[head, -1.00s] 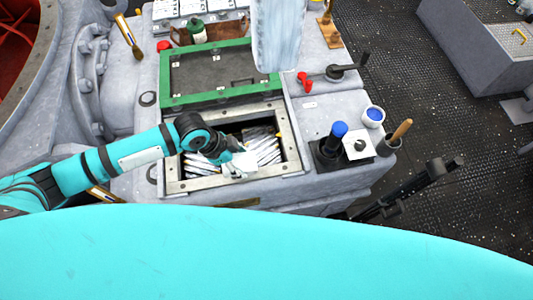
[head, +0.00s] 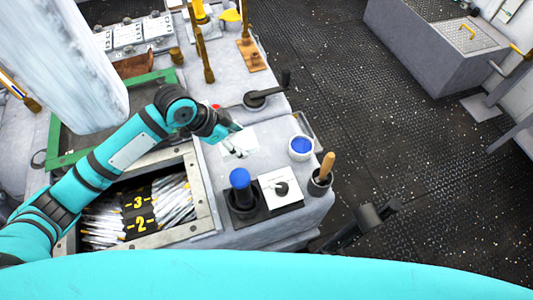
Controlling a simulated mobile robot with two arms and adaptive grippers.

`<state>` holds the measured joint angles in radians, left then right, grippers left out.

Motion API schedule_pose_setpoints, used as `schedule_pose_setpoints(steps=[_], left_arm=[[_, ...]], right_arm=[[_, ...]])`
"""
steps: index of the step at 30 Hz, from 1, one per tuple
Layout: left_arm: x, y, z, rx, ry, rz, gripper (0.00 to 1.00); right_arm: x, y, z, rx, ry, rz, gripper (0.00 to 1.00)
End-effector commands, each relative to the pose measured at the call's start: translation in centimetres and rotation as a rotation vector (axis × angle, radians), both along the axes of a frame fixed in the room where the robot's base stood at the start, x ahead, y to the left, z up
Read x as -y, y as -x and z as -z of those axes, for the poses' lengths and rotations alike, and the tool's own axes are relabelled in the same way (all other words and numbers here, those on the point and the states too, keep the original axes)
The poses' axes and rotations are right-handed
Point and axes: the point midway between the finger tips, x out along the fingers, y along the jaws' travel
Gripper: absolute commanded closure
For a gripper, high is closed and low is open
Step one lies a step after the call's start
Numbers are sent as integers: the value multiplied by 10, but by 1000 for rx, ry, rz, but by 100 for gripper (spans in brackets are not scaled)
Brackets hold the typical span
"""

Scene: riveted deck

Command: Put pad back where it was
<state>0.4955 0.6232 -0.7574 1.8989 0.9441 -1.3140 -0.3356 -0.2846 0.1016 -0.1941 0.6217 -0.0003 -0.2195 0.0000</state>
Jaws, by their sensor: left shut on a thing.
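My left gripper (head: 225,132) is shut on a flat white pad (head: 241,143). The pad is over the grey top, beyond the blue-handled tool and left of the white cup; whether it touches the surface I cannot tell. The open bin (head: 205,205), with a light metal rim, lies below my left arm. Inside are bundles of white sticks and a dark divider marked 3 and 2 in yellow (head: 139,213). My arm hides part of the bin. My right gripper is not in view.
Near the pad stand a blue-handled tool (head: 241,190), a white square plate with a black knob (head: 281,188), a white cup with blue inside (head: 300,147) and a dark pot with a wooden handle (head: 320,181). A large pale column (head: 75,65) blocks the upper left.

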Motion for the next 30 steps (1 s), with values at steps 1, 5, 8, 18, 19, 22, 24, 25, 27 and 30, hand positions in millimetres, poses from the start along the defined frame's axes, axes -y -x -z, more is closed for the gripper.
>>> schedule_pose_setpoints(steps=[1,5,8,18,19,22,24,25,27,30], left_arm=[[0,-1,2,1,2,-2,85],[0,-1,16,-3,5,-4,85],[-1,-1,35,-3,3,-6,85],[0,-1,71,1,4,-4,85],[-1,-1,75,-1,3,-3,85],[-1,-1,91,-3,4,-6,85],[-1,-2,97,1,5,-5,85],[-1,-2,99,1,5,-4,85],[-1,-2,99,2,4,-4,85],[-1,-2,99,2,4,-4,85]], right_arm=[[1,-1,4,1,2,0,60],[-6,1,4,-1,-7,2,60],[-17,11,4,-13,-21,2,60],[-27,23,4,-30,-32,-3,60],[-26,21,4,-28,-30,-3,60],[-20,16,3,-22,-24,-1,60],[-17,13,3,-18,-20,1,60],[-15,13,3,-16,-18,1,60],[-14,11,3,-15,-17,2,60],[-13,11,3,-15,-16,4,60]])
